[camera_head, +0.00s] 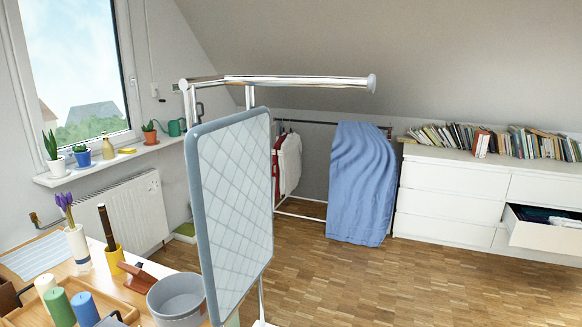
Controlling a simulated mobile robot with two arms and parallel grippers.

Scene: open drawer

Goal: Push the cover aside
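The cover is most likely the blue cloth (360,190). It hangs in folds over the right part of a low clothes rack (303,217) and reaches down close to the floor. It hides the rack's right part and a strip of wall behind it. White and red clothes (289,163) hang to its left. An open drawer (546,236) with dark contents juts from the white dresser (450,190) at the right. Neither of my grippers shows.
A metal stand (300,81) with a grey-framed checkered panel (236,200) stands close in front. A table (95,265) with candles, a grey bucket (176,300) and vases fills the lower left. Wooden floor (400,285) is clear before the cloth and dresser.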

